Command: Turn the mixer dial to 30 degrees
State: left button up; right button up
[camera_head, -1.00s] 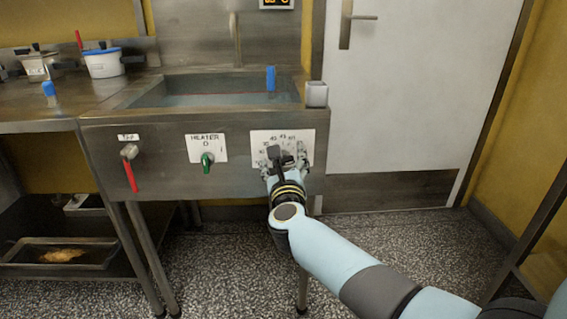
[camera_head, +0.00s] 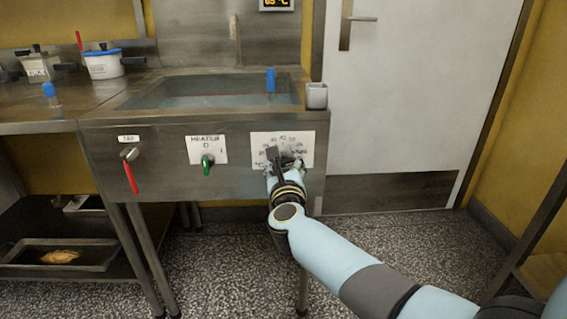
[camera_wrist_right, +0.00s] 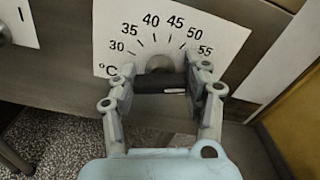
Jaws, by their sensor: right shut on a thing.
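The mixer dial (camera_wrist_right: 160,66) is on the tank's front panel, under a white scale plate (camera_head: 265,140) marked 30 to 55 and °C. In the right wrist view its black grip bar (camera_wrist_right: 155,86) lies nearly level between my right gripper's fingers (camera_wrist_right: 163,83), with a short pale line towards the right finger. My right gripper (camera_head: 285,164) is shut on the dial's bar and hides most of the dial in the head view. The pointer's exact reading is unclear. My left gripper is not in view.
A green heater knob (camera_head: 207,163) and a red-handled tap (camera_head: 130,172) are left on the same panel. A white door (camera_head: 420,90) stands right.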

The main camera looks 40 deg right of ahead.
jog(key=n+p, duration=0.1)
jog(key=n, duration=0.2)
jog(key=n+p, duration=0.2)
jog(key=n, duration=0.2)
jog(key=shift+a+n, duration=0.1)
jog(key=shift+n, duration=0.3)
jog(key=n+p, duration=0.1)
jog(key=n, duration=0.2)
jog(key=shift+n+p, duration=0.3)
jog(key=shift+p, duration=0.1)
jog(key=n+p, duration=0.1)
jog(key=n, duration=0.3)
jog(key=shift+f+n+p, duration=0.1)
jog(key=shift+n+p, duration=0.2)
jog(key=shift+p, duration=0.05)
jog(key=n+p, duration=0.1)
jog(key=n, duration=0.2)
jog(key=n+p, duration=0.1)
jog(key=n, duration=0.3)
jog(key=shift+f, duration=0.1)
jog(key=n+p, duration=0.1)
jog(key=n, duration=0.5)
jog(key=shift+f, duration=0.1)
jog(key=shift+s+n, duration=0.1)
jog(key=shift+n, duration=0.2)
